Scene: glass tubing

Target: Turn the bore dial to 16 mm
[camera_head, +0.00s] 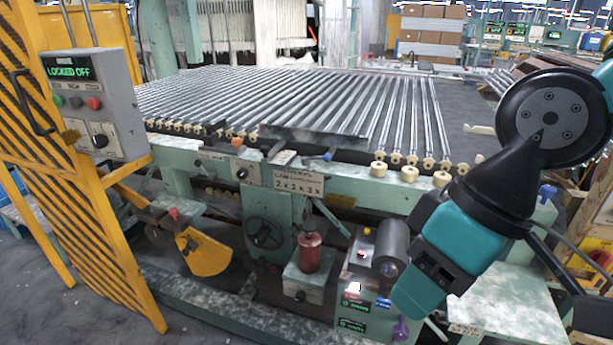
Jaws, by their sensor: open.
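Several round controls show, and I cannot read which one is the bore dial or any mm mark. A small black knob (241,173) on a pale plate sits on the front of the green machine, left of a hand-lettered sign (298,182). A larger dark round dial (264,233) is on the machine's pedestal below it. Another black knob (100,141) is on the grey control box (90,100) at left. My teal and black arm (465,225) reaches in from the right, in front of the machine. I cannot make out my gripper's fingertips in this view.
Glass tubes (300,100) lie in rows on the machine bed. A yellow striped gate (85,210) stands at left; the control box display reads LOCKED OFF. A red cylinder (309,253) on a pale box and a grey motor-like cylinder (390,247) stand in front.

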